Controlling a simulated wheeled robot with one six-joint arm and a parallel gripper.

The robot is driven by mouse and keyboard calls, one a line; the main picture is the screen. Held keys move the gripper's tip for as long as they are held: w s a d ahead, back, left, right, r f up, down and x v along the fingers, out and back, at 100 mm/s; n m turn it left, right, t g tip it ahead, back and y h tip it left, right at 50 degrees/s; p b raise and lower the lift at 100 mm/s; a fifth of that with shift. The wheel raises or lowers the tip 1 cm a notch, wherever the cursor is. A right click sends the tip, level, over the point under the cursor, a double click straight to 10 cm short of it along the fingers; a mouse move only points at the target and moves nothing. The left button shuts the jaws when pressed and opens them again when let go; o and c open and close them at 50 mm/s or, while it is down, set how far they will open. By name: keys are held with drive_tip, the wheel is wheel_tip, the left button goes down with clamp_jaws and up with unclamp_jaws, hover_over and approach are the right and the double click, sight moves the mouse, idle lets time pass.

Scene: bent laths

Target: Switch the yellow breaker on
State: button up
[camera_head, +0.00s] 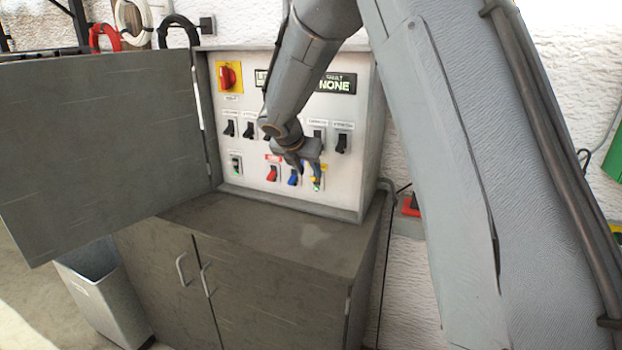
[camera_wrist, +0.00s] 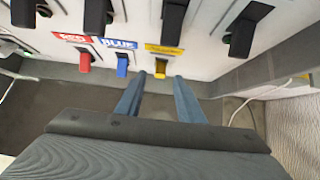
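The yellow breaker (camera_wrist: 160,73) shows in the wrist view as a small yellow lever below a yellow label (camera_wrist: 165,50). My gripper (camera_wrist: 161,76) is open, with its two blue-grey fingertips on either side of the lever. I cannot tell whether they touch it. In the head view my gripper (camera_head: 315,170) is at the lower right of the panel (camera_head: 345,190) and hides most of the yellow breaker. A green light (camera_head: 316,188) glows just below that spot. The lever's on or off position is not clear.
The blue breaker (camera_wrist: 122,65) and red breaker (camera_wrist: 84,62) sit just left of the yellow one. Black switches (camera_head: 342,143) line the row above. A red rotary knob (camera_head: 228,77) is at upper left. The cabinet door (camera_head: 100,140) stands open at left; a counter (camera_head: 265,235) lies below.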

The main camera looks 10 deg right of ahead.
drive_tip(key=shift+v, duration=1.15)
drive_tip(key=s+d+f+m+g+y+b, duration=0.15)
drive_tip(key=s+f+m, duration=0.35)
drive_tip(key=s+m, duration=1.05)
drive_tip(key=s+d+f+m+g+y, duration=0.1)
drive_tip(key=s+f+m+g+y, duration=0.3)
drive_tip(key=s+m, duration=1.15)
wheel_tip(320, 180, down, 10)
drive_tip(key=s+n+b, duration=0.1)
drive_tip(key=n+b, duration=0.1)
drive_tip(key=b, duration=0.6)
drive_tip(key=shift+s+a+f+h, duration=0.15)
drive_tip(key=shift+s+f+h, duration=0.15)
drive_tip(key=shift+h, duration=0.15)
drive_tip(key=shift+r+t, duration=0.1)
drive_tip(key=shift+t, duration=0.15)
